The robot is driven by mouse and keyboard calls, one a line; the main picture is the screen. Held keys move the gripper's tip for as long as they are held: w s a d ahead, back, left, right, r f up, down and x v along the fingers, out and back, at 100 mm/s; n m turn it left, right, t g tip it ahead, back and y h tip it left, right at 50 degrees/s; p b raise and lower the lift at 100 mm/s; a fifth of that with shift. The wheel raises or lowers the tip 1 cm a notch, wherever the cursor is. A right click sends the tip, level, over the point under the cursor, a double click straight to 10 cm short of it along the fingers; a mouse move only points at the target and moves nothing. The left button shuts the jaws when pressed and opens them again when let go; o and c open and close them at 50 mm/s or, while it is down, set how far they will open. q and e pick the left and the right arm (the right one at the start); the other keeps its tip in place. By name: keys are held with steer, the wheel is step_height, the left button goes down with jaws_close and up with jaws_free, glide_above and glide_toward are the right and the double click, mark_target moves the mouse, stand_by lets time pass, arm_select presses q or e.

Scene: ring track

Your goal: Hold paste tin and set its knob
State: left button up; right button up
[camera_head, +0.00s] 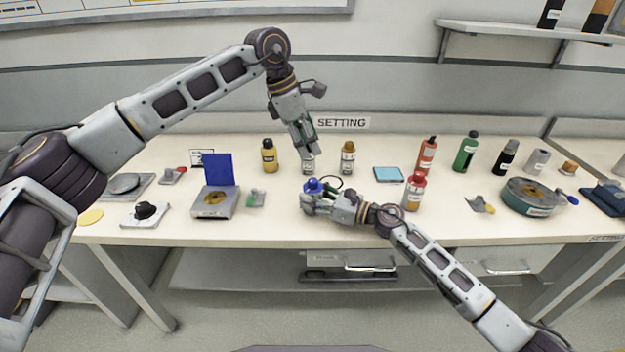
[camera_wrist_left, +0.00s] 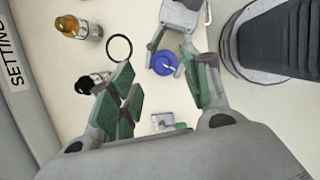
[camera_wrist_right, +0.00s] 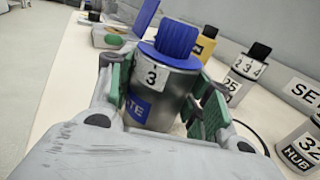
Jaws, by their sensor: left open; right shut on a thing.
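The paste tin is a silver can with a blue label, a "3" tag and a blue knob on top. In the right wrist view the tin (camera_wrist_right: 160,82) stands between the green pads of my right gripper (camera_wrist_right: 160,100), which is shut on it. The head view shows the blue knob (camera_head: 313,185) at my right gripper (camera_head: 318,200), over the table's front middle. My left gripper (camera_head: 306,150) is open and empty, pointing down above and behind the tin. In the left wrist view the knob (camera_wrist_left: 165,62) lies between and beyond the open fingers (camera_wrist_left: 158,95), apart from them.
Silver bottles, one with a black cap (camera_wrist_left: 92,82) and one with an amber cap (camera_head: 348,158), stand behind the tin, near a black ring (camera_wrist_left: 118,48). A box with a raised blue lid (camera_head: 214,201) is to the left. A red-capped bottle (camera_head: 414,191) stands right of my right gripper.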

arm_select(q)
steer(key=d+r, duration=0.2)
steer(key=d, duration=0.4)
steer(key=m+y, duration=0.3)
steer(key=y, duration=0.1)
glide_above(313, 179)
steer(key=shift+s+f+g, duration=0.1)
steer(key=shift+f+g, duration=0.3)
steer(key=shift+f, duration=0.45)
steer(key=shift+a, duration=0.1)
steer(key=shift+f, duration=0.1)
steer(key=shift+f, duration=5.95)
